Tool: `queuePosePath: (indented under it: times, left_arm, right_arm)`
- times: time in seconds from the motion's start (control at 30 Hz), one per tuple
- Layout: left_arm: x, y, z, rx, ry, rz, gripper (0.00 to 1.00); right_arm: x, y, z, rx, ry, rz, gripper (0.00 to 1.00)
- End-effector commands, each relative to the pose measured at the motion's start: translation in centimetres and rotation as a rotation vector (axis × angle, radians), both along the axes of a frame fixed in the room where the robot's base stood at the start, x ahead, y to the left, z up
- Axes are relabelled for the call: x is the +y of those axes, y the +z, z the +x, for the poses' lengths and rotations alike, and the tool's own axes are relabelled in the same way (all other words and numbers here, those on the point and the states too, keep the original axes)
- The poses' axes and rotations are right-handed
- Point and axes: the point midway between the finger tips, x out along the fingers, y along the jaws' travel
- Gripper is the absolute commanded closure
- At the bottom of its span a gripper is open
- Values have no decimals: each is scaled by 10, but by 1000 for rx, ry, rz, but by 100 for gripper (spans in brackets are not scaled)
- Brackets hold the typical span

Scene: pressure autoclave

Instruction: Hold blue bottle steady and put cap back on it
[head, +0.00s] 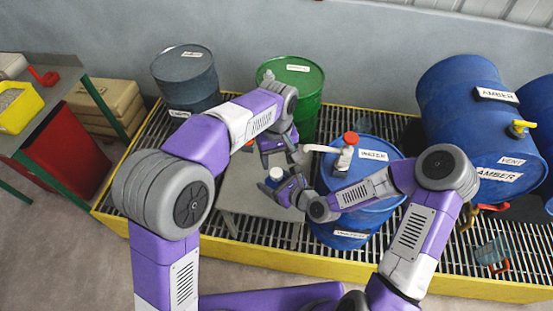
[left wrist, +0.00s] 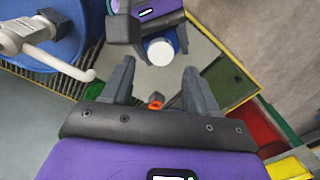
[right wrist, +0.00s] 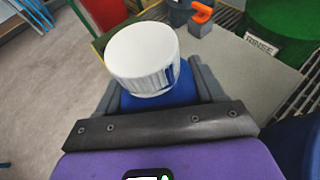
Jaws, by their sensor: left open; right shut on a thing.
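The blue bottle (right wrist: 160,98) is held in my right gripper (head: 292,188), whose fingers are on either side of its body above the small grey table (head: 236,202). The white ribbed cap (right wrist: 143,58) sits on top of the bottle; it also shows in the head view (head: 277,173) and from above in the left wrist view (left wrist: 160,51). I cannot tell whether it is screwed tight. My left gripper (left wrist: 157,75) is open, its fingers apart and empty, close to the cap and not touching it. In the head view it is just above the bottle.
A blue WATER drum (head: 372,190) with a white tap and red knob (head: 351,138) stands right of the grippers. A green drum (head: 306,85) and a grey drum (head: 185,80) stand behind. A small orange-handled item (right wrist: 202,14) is near the table's far side.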

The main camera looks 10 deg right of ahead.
Motion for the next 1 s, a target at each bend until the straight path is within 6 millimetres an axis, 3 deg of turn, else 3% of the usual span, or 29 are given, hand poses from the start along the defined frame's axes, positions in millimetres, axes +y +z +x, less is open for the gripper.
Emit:
queuePosePath:
  times: [0.3, 0.63, 0.77, 1.0]
  left_arm:
    - [2, 24, 1, -7, -62, -1, 41]
    - [2, 24, 1, -8, -64, 0, 41]
    - [2, 16, 1, -6, -64, 1, 41]
    - [2, -20, 1, -5, -63, 2, 41]
  right_arm:
    - [0, 1, 0, -1, 0, 0, 100]
    - [0, 1, 0, -1, 0, 0, 100]
    - [0, 1, 0, -1, 0, 0, 100]
    - [0, 1, 0, -1, 0, 0, 100]
